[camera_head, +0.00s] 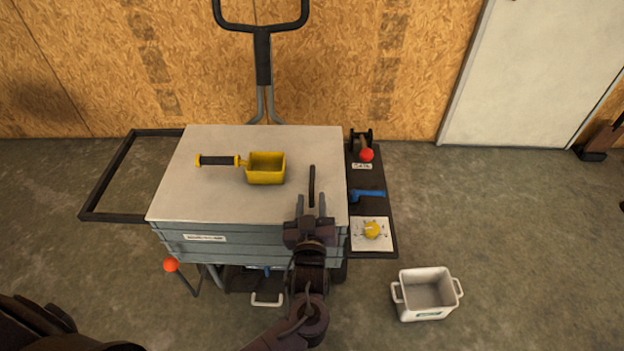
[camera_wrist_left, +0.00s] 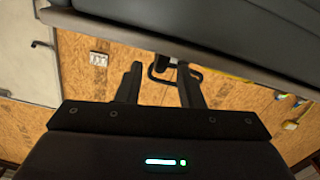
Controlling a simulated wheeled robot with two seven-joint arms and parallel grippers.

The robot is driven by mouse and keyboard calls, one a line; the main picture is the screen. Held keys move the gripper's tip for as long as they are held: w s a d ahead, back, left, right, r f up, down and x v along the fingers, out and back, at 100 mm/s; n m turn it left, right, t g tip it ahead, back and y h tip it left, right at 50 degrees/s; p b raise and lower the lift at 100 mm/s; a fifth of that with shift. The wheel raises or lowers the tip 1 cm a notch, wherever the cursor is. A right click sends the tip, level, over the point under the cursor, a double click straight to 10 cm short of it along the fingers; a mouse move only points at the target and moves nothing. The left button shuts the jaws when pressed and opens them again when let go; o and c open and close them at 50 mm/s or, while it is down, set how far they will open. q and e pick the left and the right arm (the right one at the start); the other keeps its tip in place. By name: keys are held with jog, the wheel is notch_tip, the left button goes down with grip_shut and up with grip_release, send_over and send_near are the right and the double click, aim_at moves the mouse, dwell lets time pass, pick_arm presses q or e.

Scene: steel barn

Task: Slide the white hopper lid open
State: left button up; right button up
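The white hopper lid (camera_head: 215,195) lies flat on top of the grey slatted hopper (camera_head: 270,240). A yellow scoop (camera_head: 266,168) rests on the lid. My right gripper is not in view.
A side panel right of the hopper carries a red-knobbed lever (camera_head: 366,154), a blue handle (camera_head: 368,194) and a yellow dial (camera_head: 374,230). A white bin (camera_head: 426,294) stands on the floor at right. A black side frame (camera_head: 105,178) is at left, a wood-panel wall behind.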

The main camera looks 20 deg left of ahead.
pick_arm(q)
jog(key=x, duration=0.5)
jog(key=shift+w+a+r, duration=0.1)
jog(key=shift+w, duration=0.3)
jog(key=shift+c, duration=0.2)
grip_shut()
